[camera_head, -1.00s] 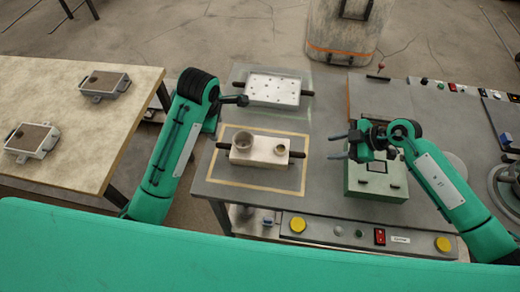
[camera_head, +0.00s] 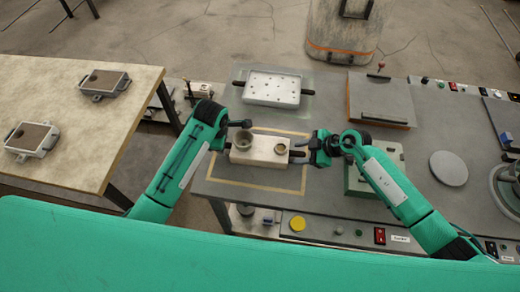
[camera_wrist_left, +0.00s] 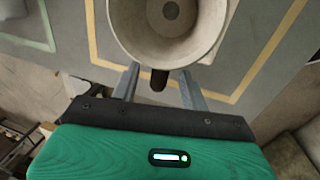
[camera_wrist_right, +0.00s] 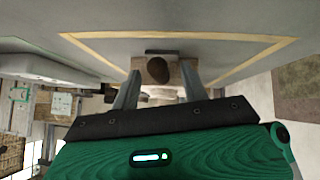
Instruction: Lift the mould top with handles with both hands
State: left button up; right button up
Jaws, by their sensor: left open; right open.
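The mould top (camera_head: 262,158) is a pale block with a wide cup (camera_head: 244,142), a smaller cup and a dark handle at each end. It lies on the grey table inside a yellow outline. My left gripper (camera_head: 234,130) is open at its left end; the left wrist view shows the left handle (camera_wrist_left: 159,80) between the fingers, below the wide cup (camera_wrist_left: 170,22). My right gripper (camera_head: 309,150) is open at the right end. In the right wrist view the right handle (camera_wrist_right: 157,70) sits between the open fingers. Contact with the handles cannot be told.
A white perforated mould half (camera_head: 272,88) with dark handles lies behind, close to the mould top. A green box (camera_head: 360,187) stands at the right, partly under my right arm. A grey hinged plate (camera_head: 381,100) and a round disc (camera_head: 449,168) lie farther right.

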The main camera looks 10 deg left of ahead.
pick_arm(q)
jog(key=shift+w+f, duration=0.1)
jog(key=shift+f, duration=0.3)
pick_arm(e)
jog(key=shift+a+f, duration=0.3)
pick_arm(q)
grip_shut()
pick_arm(e)
grip_shut()
pick_arm(q)
jog(key=shift+r, duration=0.15)
pick_arm(e)
jog(key=shift+w+r, duration=0.1)
jog(key=shift+r, duration=0.05)
dwell(0.4)
